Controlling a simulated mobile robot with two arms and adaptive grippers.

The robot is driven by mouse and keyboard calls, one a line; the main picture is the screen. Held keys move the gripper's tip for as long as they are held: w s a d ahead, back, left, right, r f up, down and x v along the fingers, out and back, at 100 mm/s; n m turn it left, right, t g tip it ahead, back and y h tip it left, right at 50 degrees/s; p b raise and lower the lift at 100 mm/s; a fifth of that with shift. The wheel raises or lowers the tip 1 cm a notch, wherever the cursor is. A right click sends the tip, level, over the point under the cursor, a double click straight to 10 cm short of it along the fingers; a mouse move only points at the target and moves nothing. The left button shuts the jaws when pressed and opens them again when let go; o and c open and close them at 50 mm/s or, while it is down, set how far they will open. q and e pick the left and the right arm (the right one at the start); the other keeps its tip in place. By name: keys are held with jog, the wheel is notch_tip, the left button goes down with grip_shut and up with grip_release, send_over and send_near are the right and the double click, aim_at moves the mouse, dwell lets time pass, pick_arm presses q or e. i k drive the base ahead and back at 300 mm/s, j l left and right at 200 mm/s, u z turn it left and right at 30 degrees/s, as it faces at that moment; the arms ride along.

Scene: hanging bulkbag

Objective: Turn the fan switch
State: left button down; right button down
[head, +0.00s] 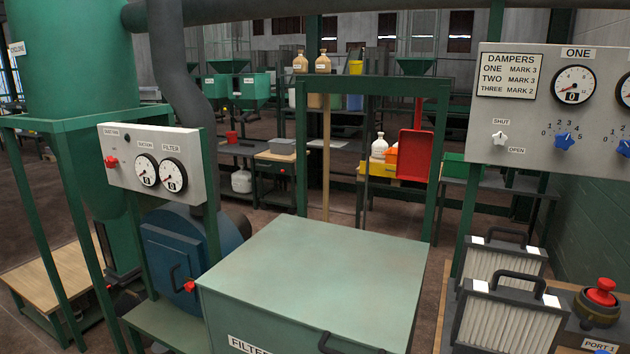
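A light grey panel (190,190) on green posts at the left has a red knob (112,162) under a label too small to read surely. Beside that knob are two round gauges, marked suction (146,170) and filter (173,175). Below the panel stands a blue round housing (175,240), with a small red part (189,286) in front of its lower right side. I cannot tell which red part is the fan switch. Neither of my grippers is in view.
A green filter box (320,270) fills the front middle. At the right, a dampers panel (525,125) has a white shut/open knob (500,139) and blue dials (564,141). Below it are white filters (505,315) and a red-topped round part (600,297).

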aim_at(110, 163)
jog(key=u, duration=1.25)
jog(key=i+j, duration=0.3)
jog(key=i+j+z, duration=0.1)
jog(key=i+j, duration=0.15)
jog(key=j, duration=0.15)
